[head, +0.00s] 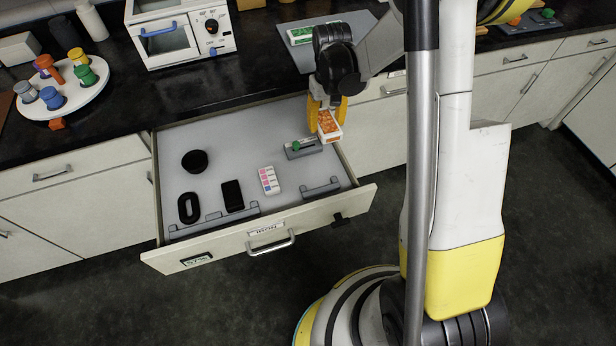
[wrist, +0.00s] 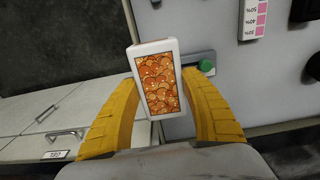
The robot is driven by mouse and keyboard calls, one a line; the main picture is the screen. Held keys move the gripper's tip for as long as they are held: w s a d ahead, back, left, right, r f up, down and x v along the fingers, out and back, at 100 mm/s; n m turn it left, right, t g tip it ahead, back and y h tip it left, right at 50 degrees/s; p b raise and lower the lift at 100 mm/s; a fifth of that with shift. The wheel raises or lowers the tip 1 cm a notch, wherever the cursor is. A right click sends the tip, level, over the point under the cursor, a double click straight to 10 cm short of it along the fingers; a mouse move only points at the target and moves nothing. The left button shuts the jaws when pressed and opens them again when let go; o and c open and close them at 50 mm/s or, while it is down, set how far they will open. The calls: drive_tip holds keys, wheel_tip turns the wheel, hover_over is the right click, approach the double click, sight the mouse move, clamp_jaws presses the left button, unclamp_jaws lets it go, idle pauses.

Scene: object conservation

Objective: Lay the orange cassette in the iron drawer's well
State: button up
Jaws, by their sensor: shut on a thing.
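My gripper (head: 327,110) has yellow fingers closed on the two sides of the orange cassette (head: 329,127), a white-framed block with an orange patterned face. It holds the cassette tilted above the back right part of the open drawer (head: 222,160). In the wrist view the cassette (wrist: 160,85) fills the gap between the fingers (wrist: 161,84), patterned face toward the camera. Below it lies a grey holder with a green knob (head: 303,147), whose knob also shows in the wrist view (wrist: 207,65). A grey bracket (head: 320,188) stands near the drawer's front right. I cannot make out the well's exact outline.
The drawer also holds a black round cup (head: 194,160), a black oval ring (head: 188,208), a black block (head: 232,196) and a pink-and-white box (head: 268,180). The drawer's front panel (head: 225,250) sticks out. A white oven (head: 181,32) and a round tray (head: 62,88) stand on the counter.

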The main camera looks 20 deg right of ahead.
drive_tip(key=b, duration=0.3)
hover_over(313, 173)
wheel_tip(313, 173, down, 6)
drive_tip(key=shift+r, duration=0.15)
drive_tip(key=shift+f+b, duration=1.15)
drive_tip(key=shift+f, duration=0.8)
drive_tip(key=shift+f, duration=0.15)
drive_tip(key=o, duration=1.3)
